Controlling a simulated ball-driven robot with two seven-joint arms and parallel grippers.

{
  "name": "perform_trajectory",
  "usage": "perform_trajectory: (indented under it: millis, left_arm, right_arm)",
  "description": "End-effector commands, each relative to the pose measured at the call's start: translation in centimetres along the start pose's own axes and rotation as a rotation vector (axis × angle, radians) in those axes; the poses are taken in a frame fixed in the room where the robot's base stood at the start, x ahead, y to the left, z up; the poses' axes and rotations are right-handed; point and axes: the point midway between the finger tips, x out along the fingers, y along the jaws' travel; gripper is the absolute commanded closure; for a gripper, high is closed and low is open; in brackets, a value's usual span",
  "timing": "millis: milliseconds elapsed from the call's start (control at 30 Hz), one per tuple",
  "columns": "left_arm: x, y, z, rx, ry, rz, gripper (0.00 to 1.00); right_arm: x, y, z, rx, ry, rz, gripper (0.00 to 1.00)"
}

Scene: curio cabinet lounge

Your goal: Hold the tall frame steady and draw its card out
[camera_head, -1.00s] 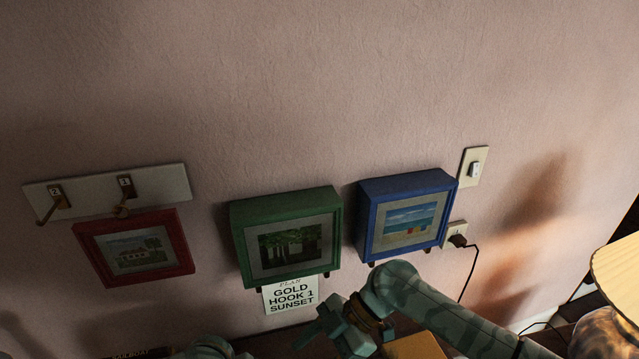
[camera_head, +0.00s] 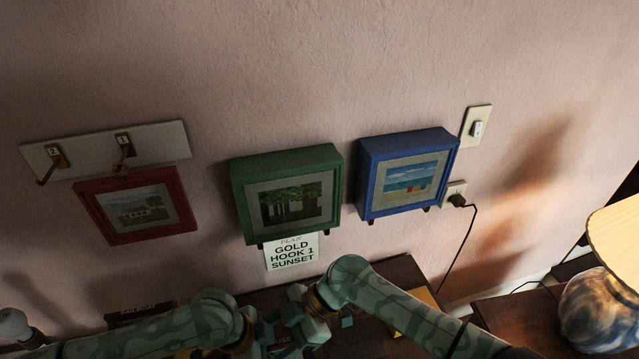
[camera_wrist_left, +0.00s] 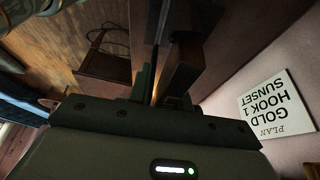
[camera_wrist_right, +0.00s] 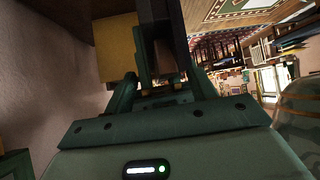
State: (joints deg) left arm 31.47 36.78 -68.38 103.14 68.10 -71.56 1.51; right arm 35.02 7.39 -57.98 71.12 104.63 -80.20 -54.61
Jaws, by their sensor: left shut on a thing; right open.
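My left gripper (camera_head: 256,333) is low in the head view, shut on a dark upright thing (camera_wrist_left: 143,30) seen edge-on in the left wrist view. This looks like the tall frame, but its face is not visible. My right gripper (camera_head: 298,312) is beside the left one. In the right wrist view its fingers (camera_wrist_right: 164,72) are open, one on each side of a dark narrow bar (camera_wrist_right: 163,25). I cannot tell if they touch it. The card cannot be made out; the arms hide this spot in the head view.
A plan sign (camera_head: 292,252) reads gold, hook 1, sunset. Green (camera_head: 290,160), blue (camera_head: 408,150) and red (camera_head: 137,207) frames are on the wall, beside a rail (camera_head: 80,150) with two hooks. A yellow box (camera_wrist_right: 115,48) is close to my right gripper. A lamp (camera_head: 600,315) stands at right.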

Motion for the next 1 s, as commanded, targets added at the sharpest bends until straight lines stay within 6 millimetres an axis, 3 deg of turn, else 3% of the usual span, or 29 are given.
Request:
perform_trajectory:
  millis: [167,367,400,433,467,533,867,1000]
  left_arm:
    - [0.2,0.1,0.4,-0.001,-0.009,0.002,1.0]
    - [0.2,0.1,0.4,-0.002,-0.009,0.002,1.0]
    - [0.2,0.1,0.4,-0.003,-0.009,0.001,1.0]
    - [0.2,0.0,0.4,-0.003,-0.009,0.001,1.0]
    - [0.2,0.0,0.4,-0.003,-0.008,0.001,1.0]
    - [0.2,0.0,0.4,-0.003,-0.008,0.001,1.0]
    - [0.2,0.0,0.4,-0.001,-0.008,0.001,1.0]
    - [0.2,0.0,0.4,-0.001,-0.008,0.001,1.0]
  right_arm:
    - [0.0,0.0,0.0,0.0,0.0,0.0,0.44]
    - [0.0,0.0,0.0,0.0,0.0,-0.002,0.94]
    - [0.1,-0.1,0.0,0.0,0.0,-0.002,1.0]
    - [0.1,-0.1,0.0,-0.001,0.0,-0.002,1.0]
    - [0.1,-0.1,0.0,-0.001,0.0,-0.002,0.46]
    - [0.1,-0.1,0.0,0.0,0.001,-0.002,0.26]
    - [-0.3,0.0,0.0,0.0,0.0,0.0,0.26]
    - [-2.2,0.0,0.1,-0.002,-0.002,0.002,0.26]
